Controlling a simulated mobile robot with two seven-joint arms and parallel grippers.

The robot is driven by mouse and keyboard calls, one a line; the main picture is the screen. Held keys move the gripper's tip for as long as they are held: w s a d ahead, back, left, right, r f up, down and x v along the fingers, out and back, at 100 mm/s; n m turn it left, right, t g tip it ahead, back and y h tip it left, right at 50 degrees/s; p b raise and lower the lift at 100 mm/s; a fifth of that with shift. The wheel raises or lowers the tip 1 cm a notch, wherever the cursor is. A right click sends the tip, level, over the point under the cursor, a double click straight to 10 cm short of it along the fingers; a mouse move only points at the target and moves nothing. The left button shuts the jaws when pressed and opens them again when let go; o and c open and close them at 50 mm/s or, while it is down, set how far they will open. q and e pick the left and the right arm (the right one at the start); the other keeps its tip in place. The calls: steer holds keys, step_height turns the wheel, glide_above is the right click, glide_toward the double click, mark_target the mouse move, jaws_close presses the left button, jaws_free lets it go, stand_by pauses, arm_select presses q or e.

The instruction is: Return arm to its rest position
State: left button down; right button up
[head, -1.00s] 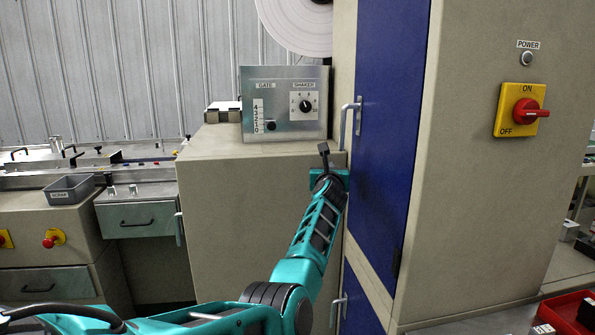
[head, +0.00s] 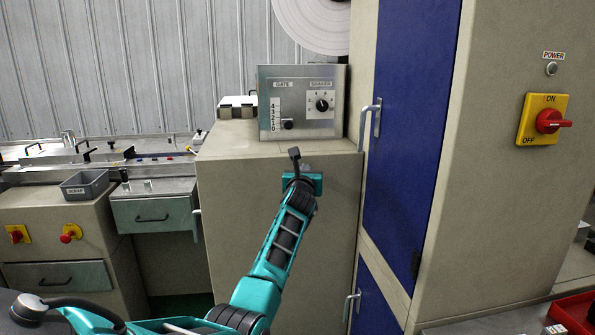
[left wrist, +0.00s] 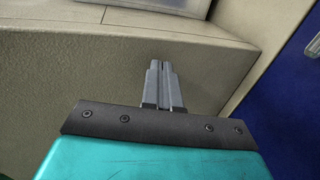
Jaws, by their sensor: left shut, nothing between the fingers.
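My left arm is raised in front of the beige cabinet (head: 240,190) in the head view. The left gripper (head: 294,155) is at the arm's upper end, below the gate and shaker control box (head: 303,102). In the left wrist view the two grey fingers (left wrist: 162,84) lie side by side, shut, with nothing between them. Behind the fingers is the beige cabinet face, with its top edge above them. My right gripper is not in view.
A blue door (head: 412,110) with a handle (head: 369,123) stands right of the gripper. A red power switch (head: 548,121) is on the far right panel. A grey scrap bin (head: 85,185) sits on the bench at left. A paper roll (head: 318,20) hangs above.

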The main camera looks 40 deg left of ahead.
arm_select(q)
steer(key=shift+s+a, duration=0.65)
steer(key=shift+s, duration=0.15)
steer(key=s+d+f+m+t+h, duration=0.1)
steer(key=s+d+f+m+h, duration=0.45)
steer(key=d+f+m, duration=0.75)
steer(key=s+d+f+m+t+h, duration=0.2)
steer(key=s+d+f+m+h, duration=0.4)
steer(key=d+m, duration=0.85)
steer(key=s+d+f+m+g, duration=0.3)
steer(key=s+d+f+m, duration=0.2)
steer(key=s+m, duration=0.4)
steer(key=s+d+f+m+g+h, duration=0.1)
steer(key=s+d+f+m+g, duration=0.2)
steer(key=s, duration=1)
step_height(320, 180, down, 5)
steer(key=d+m, duration=0.2)
steer(key=m, duration=0.4)
steer(key=shift+s+f+g, duration=0.15)
steer(key=shift+s+g, duration=0.2)
steer(key=shift+g, duration=0.05)
